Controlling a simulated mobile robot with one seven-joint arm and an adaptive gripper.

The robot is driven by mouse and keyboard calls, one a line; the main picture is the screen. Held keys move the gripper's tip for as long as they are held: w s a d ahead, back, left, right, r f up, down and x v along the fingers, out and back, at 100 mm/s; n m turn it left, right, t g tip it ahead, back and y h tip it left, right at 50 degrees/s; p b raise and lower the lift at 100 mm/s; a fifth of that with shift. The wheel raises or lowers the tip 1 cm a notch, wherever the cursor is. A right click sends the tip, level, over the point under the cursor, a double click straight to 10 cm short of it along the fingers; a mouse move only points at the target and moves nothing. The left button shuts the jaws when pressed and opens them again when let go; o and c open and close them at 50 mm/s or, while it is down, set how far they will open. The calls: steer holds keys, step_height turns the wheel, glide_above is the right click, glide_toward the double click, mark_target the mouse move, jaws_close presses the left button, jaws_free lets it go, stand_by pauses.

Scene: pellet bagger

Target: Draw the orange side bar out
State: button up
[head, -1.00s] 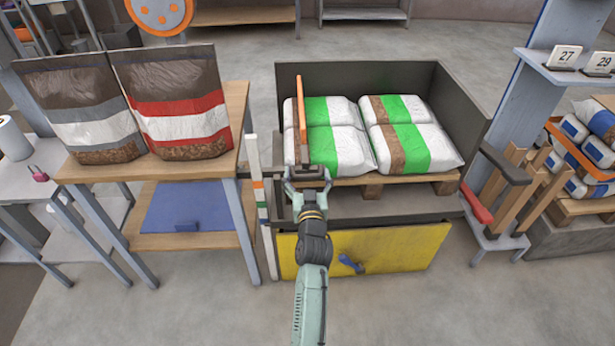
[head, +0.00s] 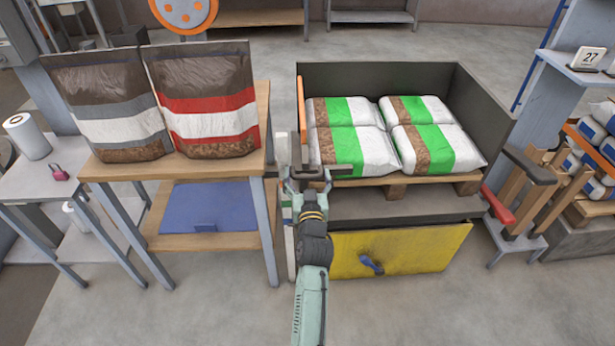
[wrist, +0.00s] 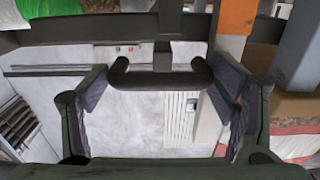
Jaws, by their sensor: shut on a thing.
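The orange side bar (head: 301,105) stands at the left edge of the dark bin (head: 480,130) in the head view. My gripper (head: 307,182) is below it, at the bin's front left corner. In the wrist view my gripper (wrist: 160,90) is shut on a dark U-shaped handle (wrist: 160,80), with a finger at each end of it. The join between handle and bar is hidden in the head view by my wrist.
Green-and-white bags (head: 345,112) lie on a pallet in the bin. A pale post (head: 283,155) stands close left of my gripper. A wooden table (head: 263,100) with two large pellet bags is further left. A yellow panel (head: 420,248) is below. The floor in front is clear.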

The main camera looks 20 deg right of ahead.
steer(key=o, duration=1.7)
steer(key=shift+d, duration=0.1)
steer(key=shift+v, duration=3.75)
steer(key=shift+r, duration=0.1)
steer(key=shift+c, duration=0.2)
